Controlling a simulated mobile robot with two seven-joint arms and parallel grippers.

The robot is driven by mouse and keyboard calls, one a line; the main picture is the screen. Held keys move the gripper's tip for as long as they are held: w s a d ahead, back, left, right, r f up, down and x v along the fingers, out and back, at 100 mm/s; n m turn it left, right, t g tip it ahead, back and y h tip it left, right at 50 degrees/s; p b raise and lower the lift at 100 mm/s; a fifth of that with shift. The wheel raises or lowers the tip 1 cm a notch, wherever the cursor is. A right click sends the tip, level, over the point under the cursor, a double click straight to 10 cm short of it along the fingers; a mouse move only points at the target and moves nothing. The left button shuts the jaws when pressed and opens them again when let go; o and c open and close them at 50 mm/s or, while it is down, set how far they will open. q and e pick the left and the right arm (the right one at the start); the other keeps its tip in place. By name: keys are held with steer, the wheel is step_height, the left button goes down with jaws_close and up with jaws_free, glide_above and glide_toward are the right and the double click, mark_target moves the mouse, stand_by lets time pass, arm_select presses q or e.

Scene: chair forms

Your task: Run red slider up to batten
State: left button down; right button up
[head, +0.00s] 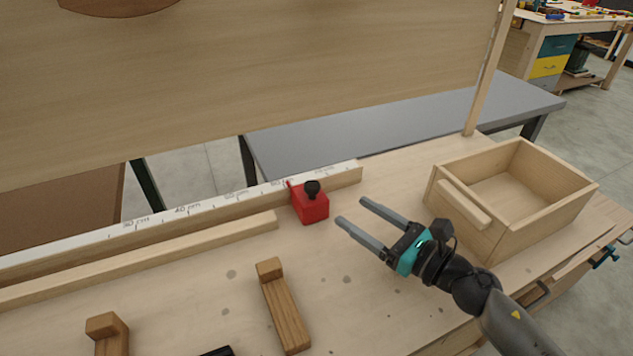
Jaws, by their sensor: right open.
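The red slider (311,204) is a small red block with a black knob on top. It sits against the long rail with the white printed scale (180,210), near the rail's right end. A wooden batten (150,258) lies in front of the rail, roughly along it. Its right end is just left of the slider, with a small gap in the picture. My right gripper (354,214) is open, its two grey fingers pointing left toward the slider. Nothing is between the fingers, and they are apart from the slider. My left gripper is not in view.
An open wooden box (562,198) stands at the right, behind my right arm. Two wooden L-shaped pieces (284,308) (107,332) lie at the front. A dark object (217,351) is cut off at the bottom edge. A tall wooden panel (300,75) rises behind the bench.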

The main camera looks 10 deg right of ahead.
mark_target(307, 182)
steer(key=shift+w+a+r, duration=0.1)
steer(key=shift+r, duration=0.05)
steer(key=shift+w+a, duration=0.25)
steer(key=shift+w, duration=0.05)
steer(key=p+x, duration=0.1)
steer(key=x, duration=1.3)
steer(key=shift+a, duration=0.15)
jaws_close()
stand_by(0.9)
